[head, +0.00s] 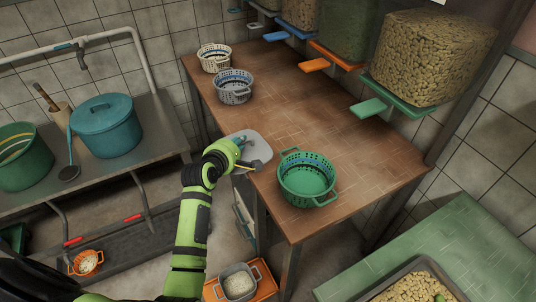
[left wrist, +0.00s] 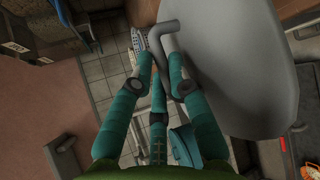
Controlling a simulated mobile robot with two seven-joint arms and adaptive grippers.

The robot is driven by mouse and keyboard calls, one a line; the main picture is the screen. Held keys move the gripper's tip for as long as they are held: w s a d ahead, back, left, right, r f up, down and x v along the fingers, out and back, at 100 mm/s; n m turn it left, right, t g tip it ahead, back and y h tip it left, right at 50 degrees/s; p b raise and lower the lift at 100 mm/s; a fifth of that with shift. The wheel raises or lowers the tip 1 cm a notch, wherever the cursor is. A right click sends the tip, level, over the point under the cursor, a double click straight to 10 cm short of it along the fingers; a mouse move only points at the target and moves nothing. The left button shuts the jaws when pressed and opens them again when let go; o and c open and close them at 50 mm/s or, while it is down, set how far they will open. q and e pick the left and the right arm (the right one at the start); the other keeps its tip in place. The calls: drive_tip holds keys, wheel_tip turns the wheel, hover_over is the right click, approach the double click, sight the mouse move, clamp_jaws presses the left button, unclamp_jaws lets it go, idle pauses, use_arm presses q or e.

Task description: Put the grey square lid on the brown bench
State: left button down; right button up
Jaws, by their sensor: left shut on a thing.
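The grey square lid (head: 258,146) is at the left edge of the brown bench (head: 268,100), overlapping the bench top in the head view. I cannot tell whether it touches the bench. My left gripper (head: 236,155) is at the lid's near left side, shut on the lid. In the left wrist view my teal fingers (left wrist: 160,62) close around the lid's grey bent handle (left wrist: 168,36). The lid's broad grey face (left wrist: 240,60) fills much of the right side there. My right gripper is not in view.
A green basket (head: 307,178) stands on the bench, right of the lid. Grey (head: 234,87) and cream (head: 215,57) baskets stand farther back. Bean bins with coloured ledges line the right side. The bench's middle is clear. A teal pot (head: 105,128) stands on the left counter.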

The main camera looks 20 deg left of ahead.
sight(243, 152)
use_arm(q)
drive_tip(key=shift+w+d+f, duration=0.4)
drive_tip(key=shift+w+d, duration=0.05)
drive_tip(key=shift+w, duration=0.25)
drive_tip(key=f, duration=0.4)
drive_tip(key=shift+s, duration=0.2)
drive_tip(key=shift+w+f, duration=0.1)
drive_tip(key=shift+f, duration=2.4)
drive_tip(key=shift+b, duration=0.3)
drive_tip(key=c, duration=1.2)
unclamp_jaws()
drive_tip(key=shift+f, duration=0.15)
drive_tip(key=v, duration=1.2)
drive_tip(key=shift+d+p, duration=0.1)
drive_tip(key=shift+p, duration=0.25)
